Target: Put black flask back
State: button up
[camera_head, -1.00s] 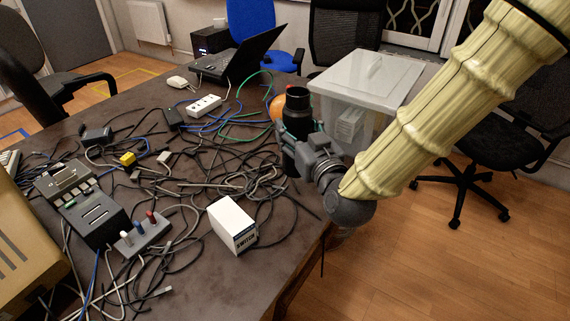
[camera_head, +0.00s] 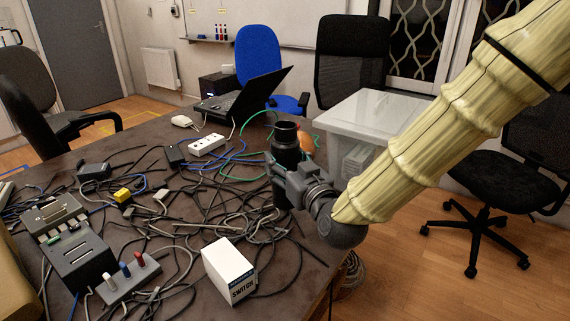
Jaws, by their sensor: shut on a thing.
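The black flask (camera_head: 285,143) stands upright near the right edge of the table. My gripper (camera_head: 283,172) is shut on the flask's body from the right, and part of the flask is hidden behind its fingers. The flask's top shows above the gripper. I cannot tell whether its base touches the table or is slightly above it.
A tangle of cables covers the table (camera_head: 182,265). A white switch box (camera_head: 229,271) stands in front of the flask. Behind it are a clear plastic bin (camera_head: 362,118), an orange round object (camera_head: 305,142), a white power strip (camera_head: 206,144) and an open laptop (camera_head: 240,98).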

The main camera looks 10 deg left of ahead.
jog(key=w+a+f+b, duration=0.1)
jog(key=w+f, duration=0.3)
jog(key=w, duration=0.4)
jog(key=shift+a, duration=0.4)
jog(key=shift+w+f, duration=0.1)
jog(key=shift+f, duration=0.1)
jog(key=o, duration=1.5)
jog(key=shift+f, duration=0.1)
jog(key=v, duration=1.2)
